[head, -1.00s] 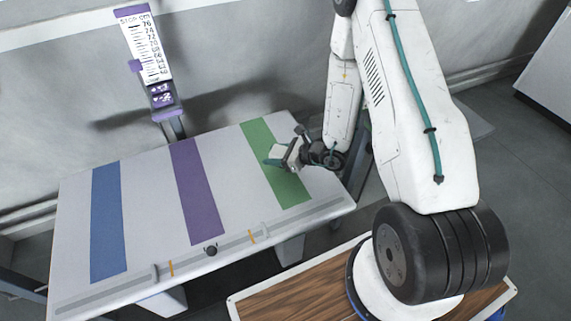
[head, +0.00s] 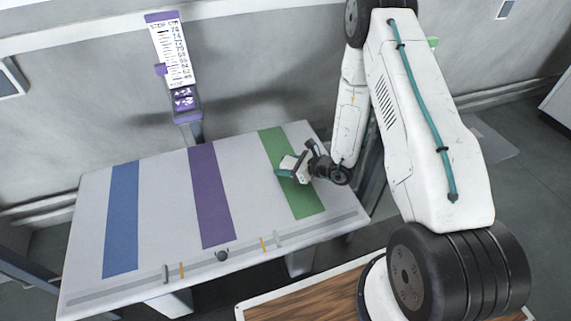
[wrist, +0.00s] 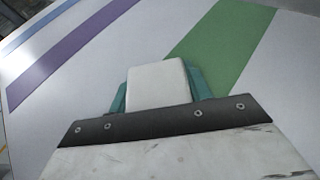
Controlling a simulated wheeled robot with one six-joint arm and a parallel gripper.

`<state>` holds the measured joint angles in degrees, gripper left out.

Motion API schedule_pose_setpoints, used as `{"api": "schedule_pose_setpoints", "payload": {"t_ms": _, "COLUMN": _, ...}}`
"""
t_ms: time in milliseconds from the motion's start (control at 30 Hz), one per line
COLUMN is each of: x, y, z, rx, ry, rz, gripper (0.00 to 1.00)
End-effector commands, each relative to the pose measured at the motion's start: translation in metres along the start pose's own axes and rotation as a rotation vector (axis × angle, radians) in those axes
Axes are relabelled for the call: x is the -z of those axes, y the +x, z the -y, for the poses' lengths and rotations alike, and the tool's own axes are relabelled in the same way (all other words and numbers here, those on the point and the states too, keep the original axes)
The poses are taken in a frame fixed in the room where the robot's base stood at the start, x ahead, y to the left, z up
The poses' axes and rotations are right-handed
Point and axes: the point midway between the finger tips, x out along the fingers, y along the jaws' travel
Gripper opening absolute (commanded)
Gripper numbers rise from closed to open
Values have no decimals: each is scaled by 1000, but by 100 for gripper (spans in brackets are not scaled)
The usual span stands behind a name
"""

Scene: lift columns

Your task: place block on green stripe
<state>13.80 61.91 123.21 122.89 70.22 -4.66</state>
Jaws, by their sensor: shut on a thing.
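The table (head: 165,240) bears blue, purple and green stripes. The green stripe (head: 308,203) is the rightmost and also shows in the wrist view (wrist: 225,40). My gripper (head: 285,170) is over the middle of this stripe in the head view, its tips pointing left. In the wrist view my gripper (wrist: 157,92) has its teal fingers shut on a white block (wrist: 157,82). I cannot tell whether the block touches the table.
The purple stripe (head: 211,200) and blue stripe (head: 122,220) are clear. A height scale (head: 172,50) stands behind the table. A dark knob (head: 222,255) and orange marks sit along the table's front edge. A wall lies behind.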

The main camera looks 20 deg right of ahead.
Motion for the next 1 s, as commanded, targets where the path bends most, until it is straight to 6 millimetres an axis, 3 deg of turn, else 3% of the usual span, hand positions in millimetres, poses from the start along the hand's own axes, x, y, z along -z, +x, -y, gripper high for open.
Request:
{"api": "schedule_pose_setpoints", "payload": {"t_ms": 100, "x": 1, "y": 1, "z": 0, "rx": 0, "ry": -1, "rz": 2, "gripper": 0}}
{"api": "schedule_pose_setpoints", "payload": {"t_ms": 133, "x": 2, "y": 1, "z": 0, "rx": 0, "ry": 0, "rz": 0, "gripper": 52}}
{"api": "schedule_pose_setpoints", "payload": {"t_ms": 200, "x": 2, "y": 1, "z": 0, "rx": 0, "ry": 0, "rz": 0, "gripper": 71}}
{"api": "schedule_pose_setpoints", "payload": {"t_ms": 567, "x": 0, "y": -3, "z": 0, "rx": 1, "ry": 1, "rz": -1, "gripper": 71}}
{"api": "schedule_pose_setpoints", "payload": {"t_ms": 1000, "x": 0, "y": -69, "z": 1, "rx": 3, "ry": 2, "rz": 0, "gripper": 71}}
